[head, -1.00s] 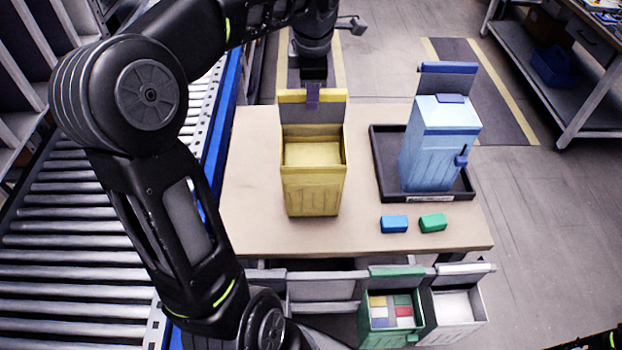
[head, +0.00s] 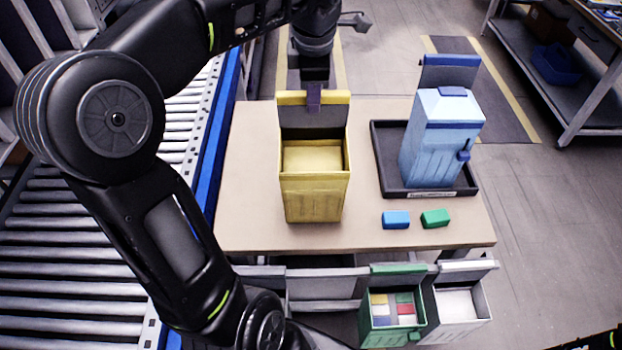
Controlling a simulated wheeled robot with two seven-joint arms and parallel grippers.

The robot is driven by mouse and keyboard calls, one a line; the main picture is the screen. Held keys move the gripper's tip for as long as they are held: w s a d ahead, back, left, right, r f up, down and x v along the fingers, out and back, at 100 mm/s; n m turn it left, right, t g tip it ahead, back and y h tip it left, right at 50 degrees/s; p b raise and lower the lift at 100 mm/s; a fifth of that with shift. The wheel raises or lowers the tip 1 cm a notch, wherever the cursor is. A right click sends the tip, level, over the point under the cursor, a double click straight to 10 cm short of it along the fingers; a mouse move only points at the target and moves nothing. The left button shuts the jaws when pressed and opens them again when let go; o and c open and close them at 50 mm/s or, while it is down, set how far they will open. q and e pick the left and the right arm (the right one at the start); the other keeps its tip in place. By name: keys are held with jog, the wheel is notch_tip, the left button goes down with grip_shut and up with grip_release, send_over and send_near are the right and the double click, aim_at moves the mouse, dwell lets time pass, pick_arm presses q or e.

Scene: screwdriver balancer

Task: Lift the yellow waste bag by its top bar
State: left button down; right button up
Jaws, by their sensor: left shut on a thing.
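The yellow waste bag (head: 313,198) is a box-like bin with an open front top and a grey back panel. Its yellow top bar (head: 292,98) runs along the upper edge of that panel. My left gripper (head: 314,97) comes down from above and is shut on the top bar near its middle. The bag is upright over the left part of the table; I cannot tell whether its base touches the tabletop. My right gripper is not in view.
A blue bin (head: 440,140) stands in a black tray (head: 384,165) on the table (head: 245,190). A blue block (head: 396,220) and a green block (head: 435,218) lie in front. A roller conveyor (head: 60,270) runs at left. Green (head: 395,340) and white (head: 460,305) bins sit at the table's front.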

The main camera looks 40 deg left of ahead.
pick_arm(q)
jog(key=shift+s+d+b, duration=0.5)
jog(key=shift+s+d, duration=0.3)
jog(key=shift+s, duration=0.15)
jog(key=s+d+r+p, duration=0.1)
jog(key=s+d+r, duration=0.2)
jog(key=s+r, duration=0.1)
jog(key=shift+s+d+r, duration=0.3)
jog(key=shift+d+r, duration=0.1)
jog(key=shift+r, duration=0.1)
dwell(0.3)
